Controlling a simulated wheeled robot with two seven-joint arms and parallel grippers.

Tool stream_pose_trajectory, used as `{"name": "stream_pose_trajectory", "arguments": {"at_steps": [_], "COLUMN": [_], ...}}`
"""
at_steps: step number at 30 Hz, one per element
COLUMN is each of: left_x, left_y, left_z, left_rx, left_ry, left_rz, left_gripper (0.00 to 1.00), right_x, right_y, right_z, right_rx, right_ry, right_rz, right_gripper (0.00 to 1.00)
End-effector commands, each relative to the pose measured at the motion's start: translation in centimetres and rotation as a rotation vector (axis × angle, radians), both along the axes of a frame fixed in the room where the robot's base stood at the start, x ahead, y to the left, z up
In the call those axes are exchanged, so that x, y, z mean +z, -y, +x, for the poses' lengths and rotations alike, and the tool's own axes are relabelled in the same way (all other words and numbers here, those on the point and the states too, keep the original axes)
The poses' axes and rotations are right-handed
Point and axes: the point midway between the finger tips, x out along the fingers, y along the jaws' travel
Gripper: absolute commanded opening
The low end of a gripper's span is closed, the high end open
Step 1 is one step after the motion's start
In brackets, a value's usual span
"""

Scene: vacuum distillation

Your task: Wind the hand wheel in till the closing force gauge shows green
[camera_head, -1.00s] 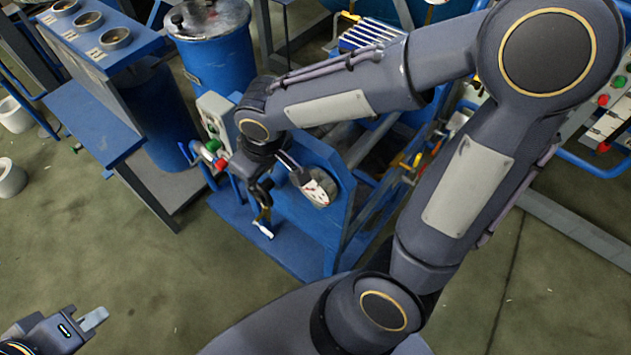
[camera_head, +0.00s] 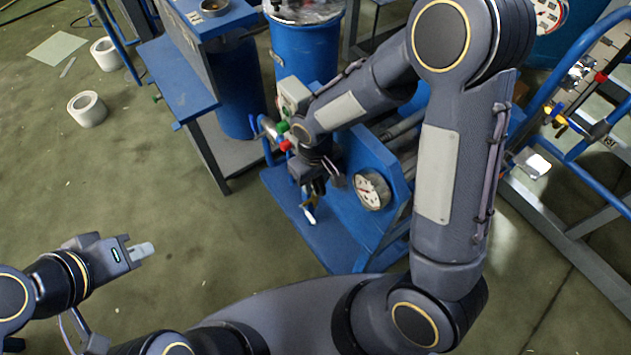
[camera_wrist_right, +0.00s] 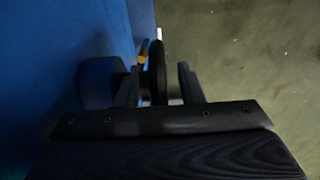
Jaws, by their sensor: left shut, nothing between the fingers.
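The closing force gauge (camera_head: 372,190) is a round white dial on the blue machine's front plate, with some red on it; its exact reading is too small to tell. The hand wheel (camera_wrist_right: 157,72) shows edge-on as a dark disc in the right wrist view, beside a blue round part. A pale handle (camera_head: 309,215) shows below my right gripper (camera_head: 318,190) in the head view. My right gripper is at the wheel, its fingers apart on either side of the rim with visible gaps. My left gripper (camera_head: 141,251) is shut and empty over the floor at left.
A grey control box (camera_head: 293,95) with green and red buttons stands behind my right wrist. A blue bench (camera_head: 180,80) and a blue drum (camera_head: 305,50) are behind. White rolls (camera_head: 87,109) lie on the floor at left. A blue-railed frame (camera_head: 570,150) stands at right.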

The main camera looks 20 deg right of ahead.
Motion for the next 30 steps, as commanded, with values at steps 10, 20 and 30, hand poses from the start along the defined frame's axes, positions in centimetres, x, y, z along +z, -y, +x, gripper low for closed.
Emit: {"name": "stream_pose_trajectory", "arguments": {"at_steps": [10, 20, 30], "left_x": [-0.1, -0.1, -3.1], "left_y": [0.0, 0.0, 0.0], "left_z": [0.0, 0.0, 0.0], "left_rx": [0.000, 0.000, 0.000], "left_ry": [0.000, 0.000, 0.000], "left_rz": [0.000, 0.000, 0.000], "left_gripper": [0.00, 0.00, 0.00], "right_x": [-1.2, -1.1, -1.8], "right_y": [0.0, 0.0, 0.0], "right_z": [0.0, 0.0, 0.1], "right_rx": [0.000, 0.000, 0.000], "right_ry": [0.001, 0.001, 0.094], "right_rz": [0.000, 0.000, 0.032], "right_gripper": [0.35, 0.01, 0.00]}}
